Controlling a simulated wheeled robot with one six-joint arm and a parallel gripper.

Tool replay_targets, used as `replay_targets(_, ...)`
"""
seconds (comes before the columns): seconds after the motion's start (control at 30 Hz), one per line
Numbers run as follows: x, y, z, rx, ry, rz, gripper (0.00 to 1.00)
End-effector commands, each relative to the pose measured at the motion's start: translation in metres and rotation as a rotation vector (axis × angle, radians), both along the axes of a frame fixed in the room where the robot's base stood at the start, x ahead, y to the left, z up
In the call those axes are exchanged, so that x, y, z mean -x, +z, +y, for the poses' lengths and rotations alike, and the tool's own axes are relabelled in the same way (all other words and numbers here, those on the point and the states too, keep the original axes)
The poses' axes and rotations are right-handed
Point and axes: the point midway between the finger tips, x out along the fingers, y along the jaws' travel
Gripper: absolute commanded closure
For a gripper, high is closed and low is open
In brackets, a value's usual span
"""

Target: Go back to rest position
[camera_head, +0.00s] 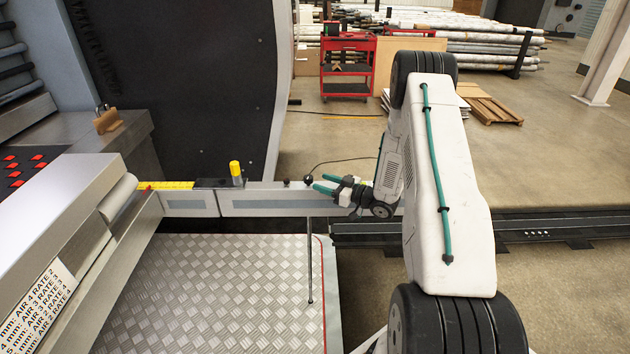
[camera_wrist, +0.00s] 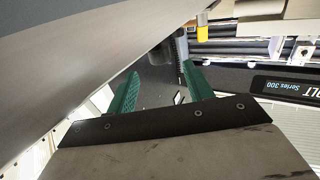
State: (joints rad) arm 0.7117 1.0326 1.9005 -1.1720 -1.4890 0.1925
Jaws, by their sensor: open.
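My gripper (camera_head: 322,184) shows in the head view at the end of my white arm, above the right part of the grey machine rail (camera_head: 265,200). Its green fingers point left and are spread apart, with nothing between them. A black round knob (camera_head: 308,180) on a thin rod is close to the fingertips; I cannot tell whether they touch. In the wrist view the two green fingers of my gripper (camera_wrist: 158,85) stand apart and empty.
A yellow-capped part (camera_head: 236,170) stands on the rail left of my gripper. A metal tread plate (camera_head: 230,290) lies in front. A large dark machine panel (camera_head: 185,80) rises behind. A red cart (camera_head: 347,65) and a pallet (camera_head: 490,108) stand farther back, with open floor around.

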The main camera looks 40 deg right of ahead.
Motion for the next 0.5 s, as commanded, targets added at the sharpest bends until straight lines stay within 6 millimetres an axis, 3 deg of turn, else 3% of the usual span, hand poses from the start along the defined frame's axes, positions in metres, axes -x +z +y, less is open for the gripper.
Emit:
replay_targets(0.13, 0.0092, 0.0001, -0.0047, 0.001, -0.001, 0.000, 0.48)
replay_targets(0.5, 0.0099, 0.0001, -0.0049, 0.001, 0.000, 0.000, 0.48)
